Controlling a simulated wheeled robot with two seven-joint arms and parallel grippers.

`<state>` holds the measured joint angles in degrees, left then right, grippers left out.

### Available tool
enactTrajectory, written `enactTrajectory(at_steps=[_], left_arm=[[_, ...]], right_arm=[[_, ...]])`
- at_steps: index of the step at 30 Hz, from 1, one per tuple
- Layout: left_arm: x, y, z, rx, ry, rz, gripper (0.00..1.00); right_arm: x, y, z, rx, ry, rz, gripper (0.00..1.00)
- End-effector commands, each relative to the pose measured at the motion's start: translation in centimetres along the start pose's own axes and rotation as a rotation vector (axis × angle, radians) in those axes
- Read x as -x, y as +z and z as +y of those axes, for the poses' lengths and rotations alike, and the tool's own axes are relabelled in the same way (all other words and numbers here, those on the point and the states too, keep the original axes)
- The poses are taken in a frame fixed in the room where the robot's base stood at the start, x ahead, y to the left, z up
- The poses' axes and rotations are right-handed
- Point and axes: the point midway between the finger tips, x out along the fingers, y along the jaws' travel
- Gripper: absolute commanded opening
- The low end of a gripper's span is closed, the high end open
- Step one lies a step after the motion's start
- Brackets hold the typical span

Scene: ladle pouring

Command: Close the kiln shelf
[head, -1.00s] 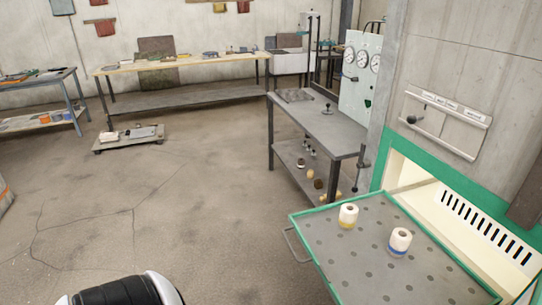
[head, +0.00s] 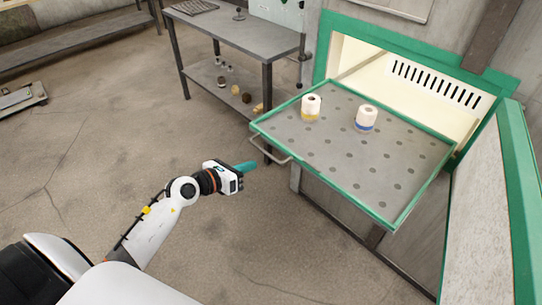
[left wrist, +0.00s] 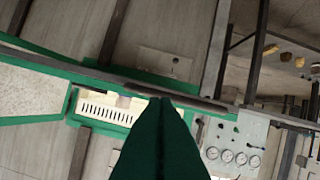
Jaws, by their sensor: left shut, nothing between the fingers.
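The kiln shelf (head: 345,188) is a grey perforated tray with a green rim, pulled out of the kiln opening (head: 412,75) in the head view. A metal handle (head: 268,152) is on its left front edge. Two white cylinders stand on it, one with a yellow band (head: 311,106) and one with a blue band (head: 366,118). My left gripper (head: 252,166) is shut and empty, just left of the handle and apart from it. In the left wrist view its green fingers (left wrist: 158,140) are together, with the kiln opening (left wrist: 105,108) beyond. My right gripper is not in view.
A green-edged kiln door (head: 490,200) stands open at the right. A grey metal table (head: 235,40) with small items on its lower shelf (head: 235,90) stands behind and left of the shelf. The floor (head: 110,130) at left is clear.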

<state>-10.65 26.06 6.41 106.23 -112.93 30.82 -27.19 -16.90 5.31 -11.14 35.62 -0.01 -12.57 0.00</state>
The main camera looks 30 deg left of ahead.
Motion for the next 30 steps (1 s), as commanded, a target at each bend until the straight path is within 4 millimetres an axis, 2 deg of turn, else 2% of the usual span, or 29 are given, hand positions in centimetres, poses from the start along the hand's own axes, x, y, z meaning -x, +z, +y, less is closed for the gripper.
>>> enactTrajectory(at_steps=[3,8,21,25,30], left_arm=[[0.6,-1.9,0.2,-0.186,-0.018,-0.004,0.00],[0.1,-2.8,0.3,-0.255,-0.031,-0.007,0.00],[-7.4,-2.7,0.1,-0.249,-0.031,-0.007,0.00],[-8.6,-2.7,0.0,-0.249,-0.031,-0.007,0.00],[-9.2,-2.6,0.0,-0.250,-0.030,-0.008,0.00]], right_arm=[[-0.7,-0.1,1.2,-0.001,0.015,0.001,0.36],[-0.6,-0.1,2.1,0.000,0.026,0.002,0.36],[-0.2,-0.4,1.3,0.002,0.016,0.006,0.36],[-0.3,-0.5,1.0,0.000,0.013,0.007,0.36],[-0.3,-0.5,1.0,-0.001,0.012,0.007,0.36]])
